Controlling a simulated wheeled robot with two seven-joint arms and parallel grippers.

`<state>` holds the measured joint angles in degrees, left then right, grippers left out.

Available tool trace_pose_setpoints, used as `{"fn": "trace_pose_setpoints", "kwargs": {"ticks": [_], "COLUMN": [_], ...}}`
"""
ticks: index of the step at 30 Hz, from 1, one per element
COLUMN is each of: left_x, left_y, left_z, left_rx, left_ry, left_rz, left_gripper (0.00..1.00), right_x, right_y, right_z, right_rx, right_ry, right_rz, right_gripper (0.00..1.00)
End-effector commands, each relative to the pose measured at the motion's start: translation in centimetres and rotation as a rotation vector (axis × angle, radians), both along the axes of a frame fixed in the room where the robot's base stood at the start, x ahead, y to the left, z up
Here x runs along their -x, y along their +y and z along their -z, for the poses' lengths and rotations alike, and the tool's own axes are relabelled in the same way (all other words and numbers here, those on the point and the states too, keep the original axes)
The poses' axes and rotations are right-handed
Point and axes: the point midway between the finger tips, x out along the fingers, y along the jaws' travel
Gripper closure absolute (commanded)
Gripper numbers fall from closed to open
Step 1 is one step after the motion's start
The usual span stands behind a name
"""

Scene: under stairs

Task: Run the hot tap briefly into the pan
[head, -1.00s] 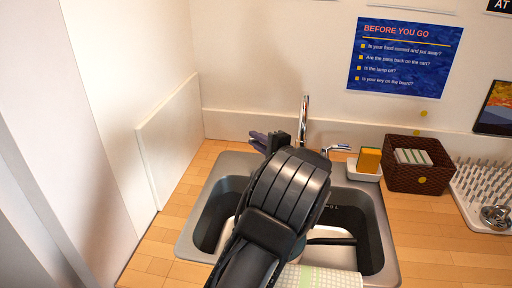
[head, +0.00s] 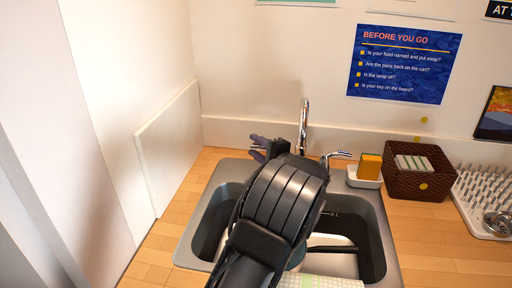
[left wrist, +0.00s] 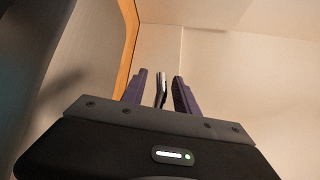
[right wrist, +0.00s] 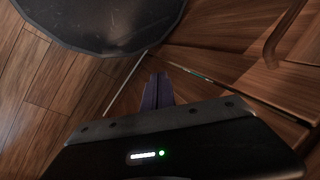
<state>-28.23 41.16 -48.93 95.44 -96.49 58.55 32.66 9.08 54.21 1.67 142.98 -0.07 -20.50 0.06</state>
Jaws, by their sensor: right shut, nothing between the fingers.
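The tap's chrome spout (head: 304,128) rises behind the sink (head: 190,245), with one lever (head: 338,155) to its right. My left gripper (head: 260,147) is left of the spout, and my left arm covers much of the basin. In the left wrist view, the fingers (left wrist: 160,88) stand apart on either side of a slim metal piece (left wrist: 160,90), which looks like a tap lever; contact is unclear. A black bar like a pan handle (head: 332,249) shows in the basin; the pan itself is mostly hidden. My right gripper (right wrist: 157,92) is shut and empty above a wooden surface.
A checked cloth (head: 318,282) lies at the sink's front. A sponge (head: 369,166) in a white dish, a brown basket (head: 418,183) and a white drying rack (head: 470,205) stand to the right. A pale panel (head: 168,145) borders the counter on the left.

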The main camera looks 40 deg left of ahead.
Motion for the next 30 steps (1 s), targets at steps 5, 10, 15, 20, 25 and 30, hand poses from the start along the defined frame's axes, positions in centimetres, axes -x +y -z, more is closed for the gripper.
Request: {"fn": "trace_pose_setpoints", "kwargs": {"ticks": [5, 10, 15, 20, 25, 30], "left_x": [0.5, 1.4, 2.0, 2.1, 2.1, 2.1], "left_y": [-2.1, -4.9, -6.7, -7.2, -7.1, -7.1], "left_z": [-0.1, -0.4, -0.6, -0.8, -0.8, -0.7], "left_rx": [0.002, 0.001, 0.002, 0.0, 0.0, 0.0], "left_ry": [-0.001, 0.0, -0.001, 0.001, 0.001, 0.001], "left_rz": [0.005, 0.005, 0.003, 0.001, 0.001, 0.001], "left_gripper": [0.64, 0.64, 0.64, 0.64, 0.64, 0.64], "right_x": [0.0, 0.0, 0.0, 0.0, 0.0, 0.0], "right_y": [0.0, 0.0, 0.0, 0.0, 0.0, 0.0], "right_z": [0.5, 0.9, 1.1, 1.1, 1.1, 1.1], "right_rx": [0.0, 0.0, 0.0, 0.0, 0.0, 0.0], "right_ry": [0.0, 0.0, -0.001, -0.001, -0.001, -0.001], "right_rz": [0.0, 0.0, 0.0, 0.0, 0.0, 0.0], "right_gripper": [1.0, 1.0, 1.0, 1.0, 1.0, 1.0]}}
